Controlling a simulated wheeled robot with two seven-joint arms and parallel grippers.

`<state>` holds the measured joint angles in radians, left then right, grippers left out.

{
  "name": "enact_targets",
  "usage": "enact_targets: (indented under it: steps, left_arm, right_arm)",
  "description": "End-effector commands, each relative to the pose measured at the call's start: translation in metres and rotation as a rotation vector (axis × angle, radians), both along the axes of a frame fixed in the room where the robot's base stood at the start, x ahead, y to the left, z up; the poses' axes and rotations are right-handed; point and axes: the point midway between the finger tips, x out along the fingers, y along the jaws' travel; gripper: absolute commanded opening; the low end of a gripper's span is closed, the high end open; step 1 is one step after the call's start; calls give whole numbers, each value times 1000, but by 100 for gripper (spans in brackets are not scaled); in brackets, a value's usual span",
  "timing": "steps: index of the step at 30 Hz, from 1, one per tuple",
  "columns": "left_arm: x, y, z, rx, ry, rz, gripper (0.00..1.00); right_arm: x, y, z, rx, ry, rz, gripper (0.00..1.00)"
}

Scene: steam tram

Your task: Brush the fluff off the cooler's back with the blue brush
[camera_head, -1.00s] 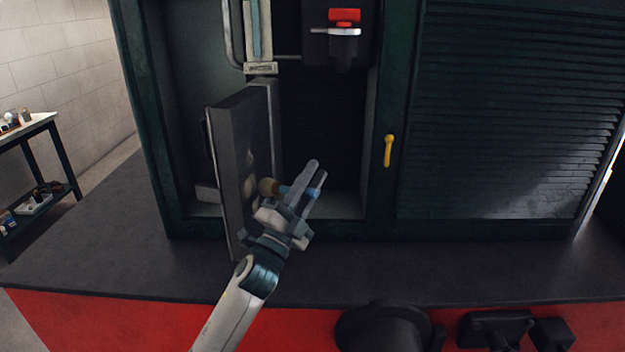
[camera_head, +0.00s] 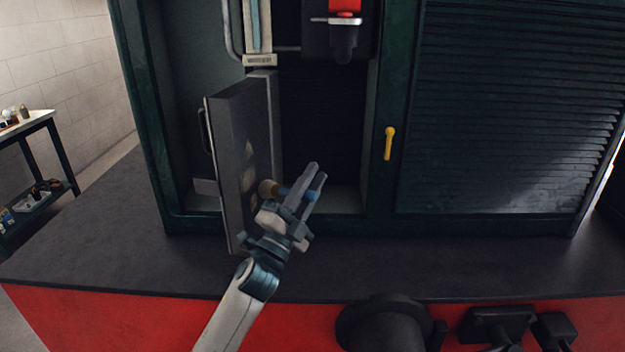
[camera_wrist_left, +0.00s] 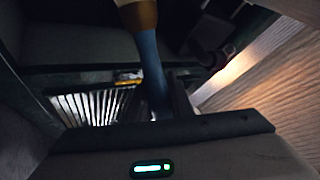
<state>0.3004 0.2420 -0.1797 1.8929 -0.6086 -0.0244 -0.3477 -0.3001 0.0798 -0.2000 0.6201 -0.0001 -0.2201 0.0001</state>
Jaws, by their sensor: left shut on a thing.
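The cooler (camera_head: 222,130) is a dark upright slab standing edge-on in the open cabinet. My left gripper (camera_head: 312,184) is shut on the blue brush, just right of that face. My right gripper is not in view.
The green cabinet (camera_head: 398,60) surrounds the cooler, with a yellow handle (camera_head: 389,143) on its post and a louvred panel to the right. A red-topped fitting (camera_head: 345,8) hangs above. A shelf table (camera_head: 28,125) stands far left. The dark deck is clear in front.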

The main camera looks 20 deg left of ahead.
Motion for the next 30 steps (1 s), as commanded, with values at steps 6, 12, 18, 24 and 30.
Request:
enact_targets:
  steps: [6,12,18,24,30]
  left_arm:
    - [-15,-1,1,0,1,0,0]
    - [-25,-1,1,0,0,0,0]
    - [-26,-1,1,1,0,1,0]
    - [-27,-1,1,0,0,0,0]
    - [-36,-2,1,0,0,0,0]
  right_arm:
    - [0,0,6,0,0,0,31]
    - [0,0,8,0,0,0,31]
    - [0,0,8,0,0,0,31]
    - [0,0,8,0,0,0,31]
    - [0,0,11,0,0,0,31]
